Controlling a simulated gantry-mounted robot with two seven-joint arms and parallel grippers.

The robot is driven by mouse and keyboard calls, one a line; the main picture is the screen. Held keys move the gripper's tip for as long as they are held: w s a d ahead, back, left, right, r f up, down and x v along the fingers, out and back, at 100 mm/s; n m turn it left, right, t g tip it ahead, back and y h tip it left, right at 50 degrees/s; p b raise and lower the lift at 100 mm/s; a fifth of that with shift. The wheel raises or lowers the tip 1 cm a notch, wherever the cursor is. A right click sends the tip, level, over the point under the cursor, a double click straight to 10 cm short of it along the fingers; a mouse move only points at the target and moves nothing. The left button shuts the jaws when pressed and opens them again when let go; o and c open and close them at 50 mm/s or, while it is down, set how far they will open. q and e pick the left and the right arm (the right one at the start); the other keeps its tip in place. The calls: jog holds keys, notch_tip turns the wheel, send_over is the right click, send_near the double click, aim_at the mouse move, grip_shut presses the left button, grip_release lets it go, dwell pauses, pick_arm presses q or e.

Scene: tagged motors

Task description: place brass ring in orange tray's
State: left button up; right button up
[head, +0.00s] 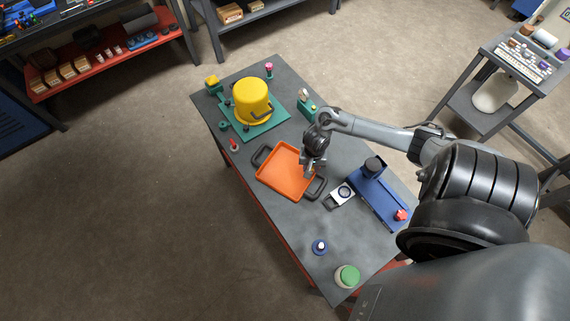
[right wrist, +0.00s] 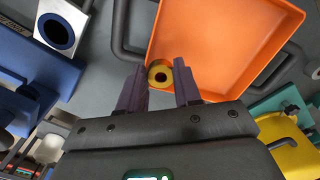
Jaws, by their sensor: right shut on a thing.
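The orange tray (head: 284,177) lies on the grey workbench with a dark handle at each end; its visible floor is bare. It also fills the top of the right wrist view (right wrist: 220,38). My right gripper (head: 311,168) is over the tray's right side in the head view. In the right wrist view my right gripper (right wrist: 160,80) is shut on the brass ring (right wrist: 161,65), which sits between the fingertips against the tray's near edge in the picture. Its height above the tray is unclear. The ring cannot be made out in the head view. My left gripper is not in view.
A yellow motor housing (head: 251,100) stands on a teal plate behind the tray. A blue fixture (head: 376,196) and a silver block with a dark ring (head: 341,194) are to the right. A green-lidded jar (head: 347,276) and a blue-based knob (head: 319,247) stand near the front.

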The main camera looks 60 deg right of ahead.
jog(key=b, duration=0.2)
send_over(288, 173)
notch_tip(288, 173, down, 5)
jog(key=shift+s+f, duration=0.1)
jog(key=shift+s, duration=0.05)
jog(key=shift+f+b, duration=0.8)
jog(key=shift+f, duration=1.2)
jog(key=shift+f, duration=0.1)
jog(key=o, duration=1.1)
jog(key=shift+c, duration=0.2)
